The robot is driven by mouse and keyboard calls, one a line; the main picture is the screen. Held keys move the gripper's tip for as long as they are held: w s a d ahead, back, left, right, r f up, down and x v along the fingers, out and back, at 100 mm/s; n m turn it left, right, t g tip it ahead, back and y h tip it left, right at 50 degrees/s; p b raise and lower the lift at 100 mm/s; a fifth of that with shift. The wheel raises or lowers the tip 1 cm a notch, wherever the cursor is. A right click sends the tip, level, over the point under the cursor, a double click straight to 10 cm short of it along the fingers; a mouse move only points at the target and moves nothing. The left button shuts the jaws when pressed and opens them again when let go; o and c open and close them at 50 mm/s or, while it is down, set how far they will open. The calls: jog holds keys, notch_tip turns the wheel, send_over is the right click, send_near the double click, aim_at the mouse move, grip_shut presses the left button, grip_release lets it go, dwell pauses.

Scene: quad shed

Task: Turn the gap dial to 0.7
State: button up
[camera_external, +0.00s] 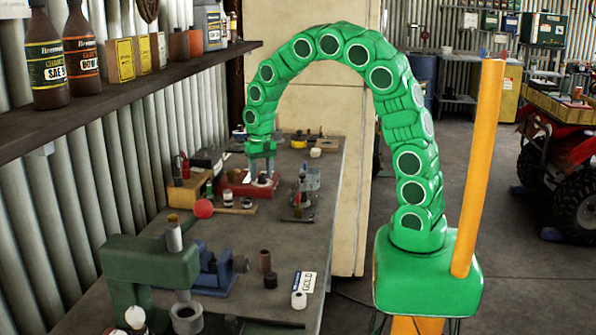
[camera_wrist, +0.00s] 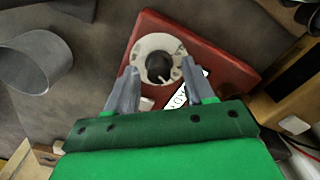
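The gap dial is a pale round plate (camera_wrist: 143,49) with marks around its edge and a dark knob (camera_wrist: 158,68) at its centre. It sits on a red box (camera_wrist: 215,50), which also shows on the workbench in the external view (camera_external: 236,189). A white label with dark lettering (camera_wrist: 186,92) is on the box, partly behind a finger. My gripper (camera_wrist: 158,67) is open, its two grey fingers on either side of the knob with visible gaps. In the external view my gripper (camera_external: 263,177) points down over the box. The dial's setting is too small to read.
A grey cylinder (camera_wrist: 36,64) stands left of the box in the wrist view, and a wooden block (camera_wrist: 290,92) lies right. In the external view a red-headed mallet (camera_external: 203,208) lies in front of the box, and a metal fixture (camera_external: 302,191) stands to its right.

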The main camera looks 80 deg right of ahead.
aim_at(261, 175)
jog(key=shift+r, duration=3.95)
jog(key=shift+a, duration=0.1)
jog(key=s+a+r+n+g+y, duration=0.1)
jog(key=s+a+r+n, duration=0.2)
jog(key=s+a+n, duration=1.2)
jog(key=s+a+m+h, duration=0.1)
jog(key=s+a+m, duration=0.2)
jog(key=s, duration=1.5)
jog(key=shift+s+a+r+m+g, duration=0.15)
jog(key=shift+a+r+m+g, duration=0.2)
jog(key=shift+m, duration=0.35)
jog(key=shift+d+f, duration=0.1)
jog(key=shift+d, duration=0.05)
